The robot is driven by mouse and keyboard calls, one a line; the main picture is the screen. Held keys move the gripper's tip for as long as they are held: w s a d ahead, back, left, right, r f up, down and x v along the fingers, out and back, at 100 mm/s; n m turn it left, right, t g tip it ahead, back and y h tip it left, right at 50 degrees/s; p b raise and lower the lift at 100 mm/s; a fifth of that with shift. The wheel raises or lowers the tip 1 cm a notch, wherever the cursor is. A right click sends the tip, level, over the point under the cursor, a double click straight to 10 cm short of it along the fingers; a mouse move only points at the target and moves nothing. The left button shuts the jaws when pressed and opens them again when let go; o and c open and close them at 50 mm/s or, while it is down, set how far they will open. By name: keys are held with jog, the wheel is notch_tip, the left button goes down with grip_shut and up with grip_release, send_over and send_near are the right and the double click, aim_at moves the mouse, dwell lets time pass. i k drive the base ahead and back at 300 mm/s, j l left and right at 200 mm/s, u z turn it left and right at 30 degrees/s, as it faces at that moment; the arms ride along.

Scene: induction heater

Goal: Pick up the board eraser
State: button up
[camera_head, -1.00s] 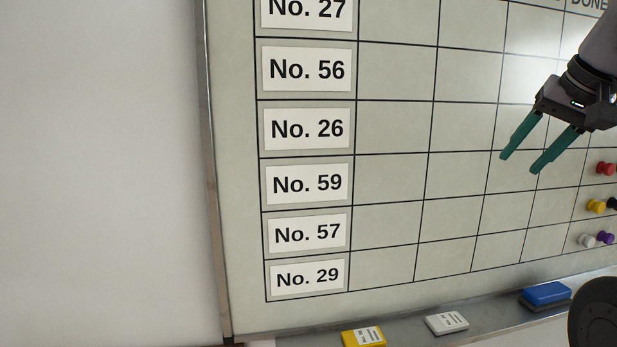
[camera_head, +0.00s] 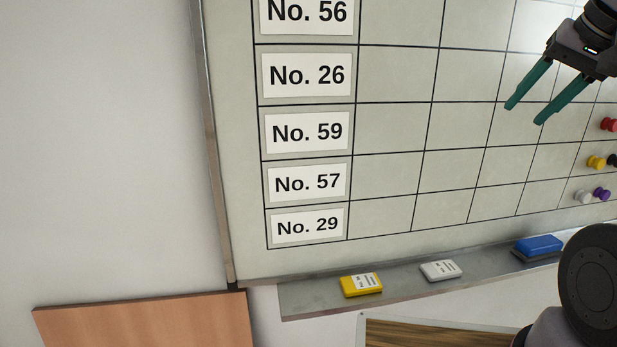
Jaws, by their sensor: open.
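The board eraser (camera_head: 538,246) looks to be the blue block with a dark underside, lying on the right part of the metal tray (camera_head: 310,298) under the whiteboard. My gripper (camera_head: 524,114) is at the upper right, in front of the board. Its two green fingers are apart and empty, pointing down and left. It is well above the blue eraser and not touching it. A dark round part of my arm (camera_head: 590,280) covers the tray just right of the eraser.
A yellow labelled block (camera_head: 361,285) and a white labelled block (camera_head: 440,270) lie on the tray, left of the eraser. Coloured magnets (camera_head: 597,162) stick to the board at the right edge. A wooden panel (camera_head: 150,325) is at lower left. The board's lower middle is clear.

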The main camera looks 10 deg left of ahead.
aim_at(542, 247)
jog(key=z, duration=0.75)
